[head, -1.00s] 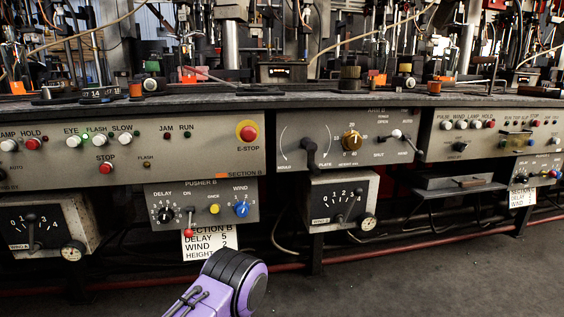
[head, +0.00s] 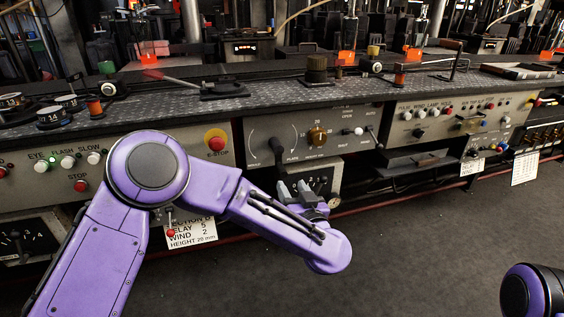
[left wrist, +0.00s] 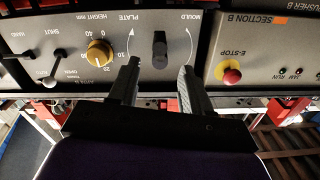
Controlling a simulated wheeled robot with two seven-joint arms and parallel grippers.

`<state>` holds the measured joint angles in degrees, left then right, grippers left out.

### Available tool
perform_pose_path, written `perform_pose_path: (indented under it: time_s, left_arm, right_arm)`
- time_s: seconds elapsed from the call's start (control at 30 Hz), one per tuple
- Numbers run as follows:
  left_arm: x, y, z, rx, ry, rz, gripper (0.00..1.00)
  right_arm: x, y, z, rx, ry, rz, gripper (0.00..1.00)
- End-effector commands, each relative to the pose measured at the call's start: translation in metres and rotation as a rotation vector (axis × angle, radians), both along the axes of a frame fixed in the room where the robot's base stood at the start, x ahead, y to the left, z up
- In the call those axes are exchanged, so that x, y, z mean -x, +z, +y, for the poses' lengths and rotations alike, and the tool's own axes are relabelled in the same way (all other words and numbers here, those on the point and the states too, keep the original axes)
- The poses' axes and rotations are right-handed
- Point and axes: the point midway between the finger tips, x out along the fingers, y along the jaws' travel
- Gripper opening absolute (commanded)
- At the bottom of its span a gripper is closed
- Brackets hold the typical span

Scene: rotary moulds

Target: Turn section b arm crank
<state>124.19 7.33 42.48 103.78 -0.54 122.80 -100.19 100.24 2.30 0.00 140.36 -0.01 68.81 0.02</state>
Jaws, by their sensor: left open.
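The arm crank (head: 278,150) is a black lever on the grey panel, between curved arrows marked MOULD and PLATE. In the left wrist view the crank (left wrist: 160,48) points straight along the panel, between the two fingers. My left gripper (head: 295,190) is open and empty. In the head view it is just below the crank, pointing up towards the panel. In the left wrist view my left gripper (left wrist: 159,72) has its dark fingers spread either side of the crank's line; I cannot tell whether they touch it. My right gripper is out of view.
A brass-coloured height knob (head: 317,136) and a white-tipped lever (head: 358,131) are beside the crank. The red E-STOP button (head: 215,140) is on its other side. A dial box (head: 325,176) hangs below. Open floor (head: 430,240) lies in front.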

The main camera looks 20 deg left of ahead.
Motion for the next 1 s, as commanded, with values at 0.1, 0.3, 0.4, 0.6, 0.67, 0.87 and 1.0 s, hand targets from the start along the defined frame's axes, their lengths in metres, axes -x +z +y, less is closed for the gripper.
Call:
perform_pose_path:
  time_s: [0.1,0.3,0.4,0.6,0.67,0.87,1.0]
  left_arm:
    - [-0.020,-0.006,0.015,0.002,0.004,0.004,0.48]
    - [-0.056,-0.007,0.040,0.001,0.003,0.003,0.48]
    - [-0.069,-0.006,0.047,0.000,-0.001,0.004,0.48]
    - [-0.079,-0.004,0.053,-0.003,-0.004,0.003,0.48]
    - [-0.079,-0.004,0.054,-0.004,-0.005,0.003,0.48]
    - [-0.079,-0.004,0.053,-0.003,-0.004,0.003,0.22]
    - [-0.079,-0.004,0.053,-0.003,-0.005,0.003,0.00]
  right_arm:
    - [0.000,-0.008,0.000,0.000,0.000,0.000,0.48]
    - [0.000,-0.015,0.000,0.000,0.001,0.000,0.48]
    - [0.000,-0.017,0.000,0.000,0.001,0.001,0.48]
    - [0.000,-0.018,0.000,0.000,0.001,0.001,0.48]
    - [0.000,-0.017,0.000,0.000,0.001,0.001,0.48]
    - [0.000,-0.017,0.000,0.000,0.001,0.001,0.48]
    - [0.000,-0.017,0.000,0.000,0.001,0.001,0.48]
